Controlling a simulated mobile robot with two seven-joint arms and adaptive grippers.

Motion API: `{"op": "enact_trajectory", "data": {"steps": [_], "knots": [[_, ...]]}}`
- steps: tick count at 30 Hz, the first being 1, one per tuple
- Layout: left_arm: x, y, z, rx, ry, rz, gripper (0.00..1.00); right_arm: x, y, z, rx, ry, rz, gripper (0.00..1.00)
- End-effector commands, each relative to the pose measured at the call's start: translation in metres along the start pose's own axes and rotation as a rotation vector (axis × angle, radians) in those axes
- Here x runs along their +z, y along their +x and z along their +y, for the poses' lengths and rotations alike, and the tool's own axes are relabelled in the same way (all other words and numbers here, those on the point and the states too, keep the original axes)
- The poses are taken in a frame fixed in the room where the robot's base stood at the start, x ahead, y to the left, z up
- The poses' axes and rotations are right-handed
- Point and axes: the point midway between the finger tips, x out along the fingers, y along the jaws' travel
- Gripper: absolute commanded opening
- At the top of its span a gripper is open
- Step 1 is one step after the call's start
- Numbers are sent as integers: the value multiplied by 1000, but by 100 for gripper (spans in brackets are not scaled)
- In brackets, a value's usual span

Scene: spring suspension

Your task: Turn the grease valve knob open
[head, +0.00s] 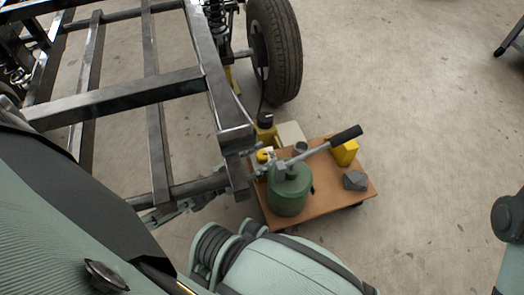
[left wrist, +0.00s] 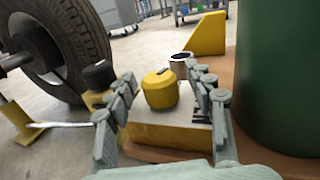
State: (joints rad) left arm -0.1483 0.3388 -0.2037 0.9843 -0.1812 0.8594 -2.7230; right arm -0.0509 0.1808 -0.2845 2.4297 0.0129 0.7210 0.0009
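The yellow knob (head: 264,155) sits beside the green grease canister (head: 289,192) on the brown cart (head: 330,199). In the left wrist view the knob (left wrist: 160,90) is round and stands on a pale and yellow block (left wrist: 170,133). My left gripper (left wrist: 160,76) is open, with one grey finger on each side of the knob. Gaps show between the fingers and the knob, so it is not gripped. In the head view the left fingers are small and partly hidden near the chassis rail. My right gripper is not in view.
A chassis frame (head: 120,100) and tyre (head: 274,48) stand left of and behind the cart.

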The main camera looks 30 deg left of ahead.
Motion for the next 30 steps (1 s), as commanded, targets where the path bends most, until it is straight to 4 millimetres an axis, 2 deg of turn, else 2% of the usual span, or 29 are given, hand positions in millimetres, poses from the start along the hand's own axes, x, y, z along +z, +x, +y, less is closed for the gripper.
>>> {"op": "enact_trajectory", "data": {"steps": [5,8,21,25,30], "knots": [[0,-2,0,1,0,1,53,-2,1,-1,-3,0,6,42],[-1,-9,0,1,0,2,53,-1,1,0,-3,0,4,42],[-1,-95,0,0,0,3,53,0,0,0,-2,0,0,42],[0,-111,0,1,-1,1,53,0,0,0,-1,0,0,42],[0,-120,0,0,0,0,53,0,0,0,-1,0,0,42]]}}
